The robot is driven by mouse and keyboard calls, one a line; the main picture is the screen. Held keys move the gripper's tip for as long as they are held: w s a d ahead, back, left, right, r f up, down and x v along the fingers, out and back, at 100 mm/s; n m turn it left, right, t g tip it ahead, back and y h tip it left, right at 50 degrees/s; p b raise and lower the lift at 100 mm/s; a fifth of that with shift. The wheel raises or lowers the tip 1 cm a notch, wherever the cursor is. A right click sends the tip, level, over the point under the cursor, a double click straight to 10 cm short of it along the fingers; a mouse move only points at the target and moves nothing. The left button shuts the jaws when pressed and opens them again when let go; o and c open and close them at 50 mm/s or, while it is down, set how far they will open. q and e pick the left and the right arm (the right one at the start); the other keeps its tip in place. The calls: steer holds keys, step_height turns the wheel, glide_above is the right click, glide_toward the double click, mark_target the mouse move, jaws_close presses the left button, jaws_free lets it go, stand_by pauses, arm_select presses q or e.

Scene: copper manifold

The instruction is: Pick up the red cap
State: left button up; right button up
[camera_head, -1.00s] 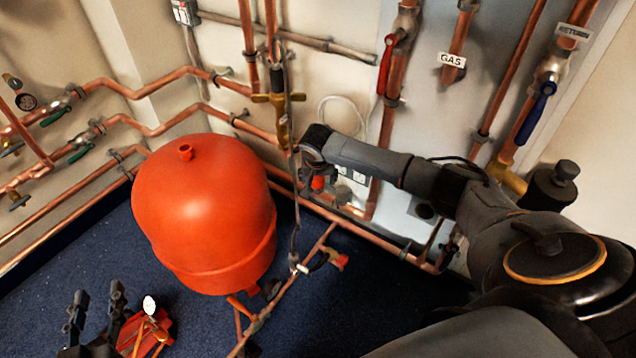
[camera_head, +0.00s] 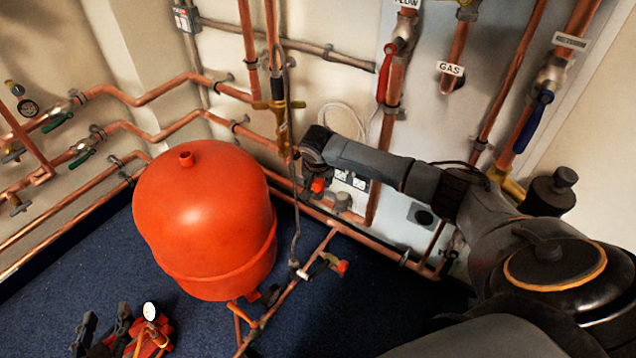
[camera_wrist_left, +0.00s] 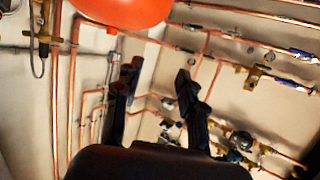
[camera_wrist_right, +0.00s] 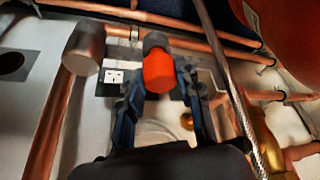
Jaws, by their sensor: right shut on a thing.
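The red cap (camera_wrist_right: 158,72) is in the right wrist view, between the two fingers of my right gripper (camera_wrist_right: 159,80). The gripper is shut on it. A grey collar sits right above the cap in that view. In the head view the red cap (camera_head: 318,185) shows small under the end of my right arm, and the right fingers are mostly hidden there. My left gripper (camera_head: 104,322) is low at the left in the head view, far from the cap. In the left wrist view the left gripper (camera_wrist_left: 158,72) has its fingers apart with nothing between them.
A large red vessel (camera_head: 205,220) stands left of my right arm. Copper pipes and a braided hose (camera_wrist_right: 228,90) run close to my right gripper. A valve with a red end (camera_head: 342,267) lies lower. A gauge (camera_head: 150,311) is beside my left gripper.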

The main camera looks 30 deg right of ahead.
mark_target(316, 181)
steer(key=p+v, duration=0.1)
steer(key=v, duration=0.3)
steer(key=shift+a+r+p, duration=0.15)
steer(key=shift+a+p, duration=0.1)
steer(key=shift+p, duration=0.15)
arm_select(q)
steer(key=s+a+f+g+y+p, duration=0.2)
steer(key=s+a+f+g+p, duration=0.2)
steer(key=s+f+g, duration=0.6)
steer(key=s+a+f, duration=0.1)
steer(key=s, duration=0.3)
steer(key=shift+s+a+n+g+y+p, duration=0.2)
steer(key=shift+n+g+y+p, duration=0.1)
steer(key=shift+y+p, duration=0.1)
arm_select(e)
steer(key=s+a+r, duration=0.7)
steer(key=s+a, duration=0.1)
steer(key=a, duration=0.1)
steer(key=shift+r, duration=0.2)
arm_select(q)
steer(key=shift+f, duration=0.1)
arm_select(e)
steer(key=shift+a, duration=0.1)
